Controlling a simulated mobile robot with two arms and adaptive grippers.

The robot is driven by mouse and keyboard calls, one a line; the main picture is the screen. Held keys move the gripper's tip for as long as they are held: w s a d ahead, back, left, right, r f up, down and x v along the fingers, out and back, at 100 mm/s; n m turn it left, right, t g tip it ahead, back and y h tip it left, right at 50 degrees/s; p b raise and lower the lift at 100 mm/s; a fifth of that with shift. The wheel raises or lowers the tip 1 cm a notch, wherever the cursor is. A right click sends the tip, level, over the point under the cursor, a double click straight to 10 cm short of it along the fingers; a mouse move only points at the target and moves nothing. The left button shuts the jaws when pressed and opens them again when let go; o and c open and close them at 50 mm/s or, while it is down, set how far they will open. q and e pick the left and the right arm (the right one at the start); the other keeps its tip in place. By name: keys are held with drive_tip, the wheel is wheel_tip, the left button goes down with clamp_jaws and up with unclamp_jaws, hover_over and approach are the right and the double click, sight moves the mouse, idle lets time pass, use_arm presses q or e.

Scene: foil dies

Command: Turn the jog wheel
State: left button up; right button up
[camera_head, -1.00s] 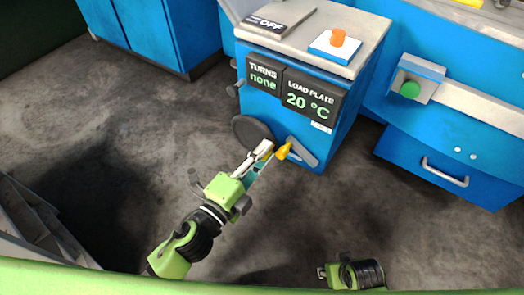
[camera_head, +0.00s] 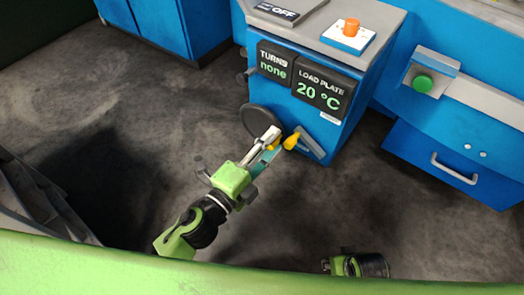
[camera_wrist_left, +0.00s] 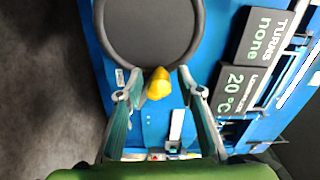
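The jog wheel is a dark disc with a raised rim (camera_head: 258,120) on the front of a blue cabinet (camera_head: 340,135). In the left wrist view the wheel (camera_wrist_left: 150,28) fills the top middle, with a yellow knob (camera_wrist_left: 158,84) at its lower rim. My left gripper (camera_head: 271,140) is at the wheel's lower right. Its two fingers (camera_wrist_left: 160,96) stand apart on either side of the knob, and I see no grip on it. The display reads TURNS none (camera_head: 273,64). My right gripper (camera_head: 340,265) is low in the head view; its fingers are unclear.
A second display reads LOAD PLATE 20 °C (camera_head: 322,92). An orange knob (camera_head: 351,27) and an OFF sign (camera_head: 284,11) are on the cabinet top. A green button (camera_head: 422,83) and drawer (camera_head: 450,165) are at right. The floor is clear.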

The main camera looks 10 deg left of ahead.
use_arm(q)
drive_tip(key=v, duration=1.2)
drive_tip(key=shift+w+f, duration=0.15)
idle(1.1)
